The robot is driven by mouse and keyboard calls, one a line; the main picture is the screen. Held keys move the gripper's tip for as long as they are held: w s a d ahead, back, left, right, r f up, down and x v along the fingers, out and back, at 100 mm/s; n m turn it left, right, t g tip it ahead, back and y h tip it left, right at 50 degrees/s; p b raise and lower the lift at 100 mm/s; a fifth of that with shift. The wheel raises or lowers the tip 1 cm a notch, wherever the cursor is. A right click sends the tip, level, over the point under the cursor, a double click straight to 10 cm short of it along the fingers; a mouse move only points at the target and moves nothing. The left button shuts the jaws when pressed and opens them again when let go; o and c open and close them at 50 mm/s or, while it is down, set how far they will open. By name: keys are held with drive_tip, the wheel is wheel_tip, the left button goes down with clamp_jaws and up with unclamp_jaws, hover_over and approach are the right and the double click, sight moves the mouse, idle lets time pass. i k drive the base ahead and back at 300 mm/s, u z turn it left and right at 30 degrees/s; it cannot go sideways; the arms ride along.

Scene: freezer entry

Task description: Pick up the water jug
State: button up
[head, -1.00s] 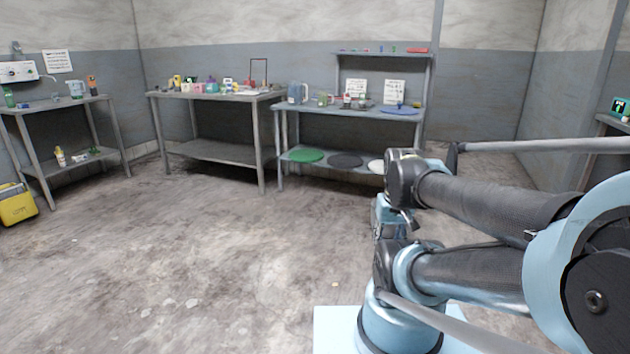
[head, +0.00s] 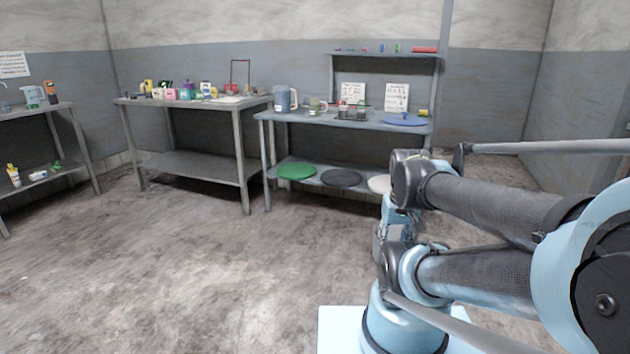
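A blue-grey jug (head: 285,99) with a handle on its right side stands upright at the left end of the middle grey table's top. A paler jug-like container (head: 32,95) stands on the table at the left edge; I cannot tell from its look which of the two is the water jug. Both are across the room, well away from my arm. My arm is folded at the right of the picture, and no gripper fingers can be made out.
The jug's table (head: 345,118) has a raised shelf, signs, small items and a blue disc (head: 403,120); green, black and white discs lie on its lower shelf. A second table (head: 190,103) holds several small containers. The concrete floor (head: 190,265) between is clear.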

sight(282, 93)
drive_tip(key=u, duration=0.05)
drive_tip(key=i, duration=1.15)
drive_tip(key=u, duration=0.3)
drive_tip(key=i, duration=1.85)
drive_tip(key=u, duration=0.2)
